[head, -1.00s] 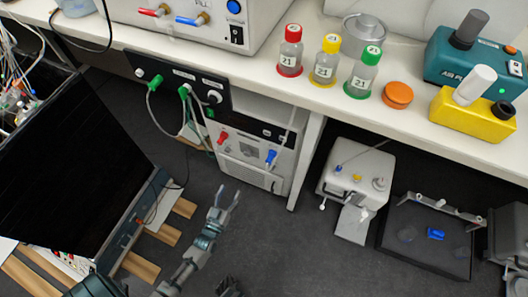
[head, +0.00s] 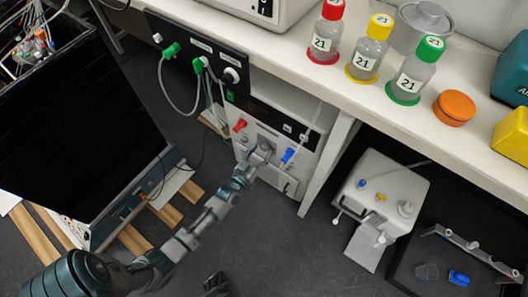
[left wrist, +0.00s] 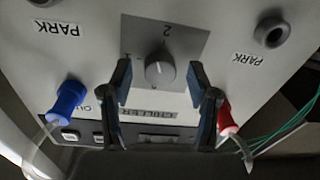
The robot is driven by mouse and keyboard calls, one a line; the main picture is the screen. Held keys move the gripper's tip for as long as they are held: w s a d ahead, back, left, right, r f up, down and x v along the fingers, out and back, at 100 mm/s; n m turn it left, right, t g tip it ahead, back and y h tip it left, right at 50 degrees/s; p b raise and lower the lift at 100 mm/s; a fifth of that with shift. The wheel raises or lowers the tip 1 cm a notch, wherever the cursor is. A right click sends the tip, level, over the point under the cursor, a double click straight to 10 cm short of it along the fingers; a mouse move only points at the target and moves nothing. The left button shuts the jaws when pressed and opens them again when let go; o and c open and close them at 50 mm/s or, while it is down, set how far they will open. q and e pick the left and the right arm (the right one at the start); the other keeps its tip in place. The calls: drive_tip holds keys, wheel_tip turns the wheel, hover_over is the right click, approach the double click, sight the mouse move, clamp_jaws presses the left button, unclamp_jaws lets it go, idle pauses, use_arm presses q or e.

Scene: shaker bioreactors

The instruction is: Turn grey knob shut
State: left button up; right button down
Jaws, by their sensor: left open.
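The grey knob (left wrist: 159,70) is a round dial on a grey plate, on the white front panel of the chiller (head: 284,120) under the bench. In the head view the gripper largely hides the knob. My right gripper (head: 215,284) is low at the bottom edge, dark and cut off.
A blue connector (left wrist: 68,98) and a red connector (left wrist: 227,120) with tubes flank the fingers. Park sockets (left wrist: 271,32) sit on the panel. The bench (head: 400,115) overhangs the chiller and holds several bottles. A white device (head: 385,190) stands right of the bench leg.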

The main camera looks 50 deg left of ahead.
use_arm(q)
drive_tip(key=shift+a, duration=0.1)
drive_tip(key=shift+c, duration=1)
clamp_jaws()
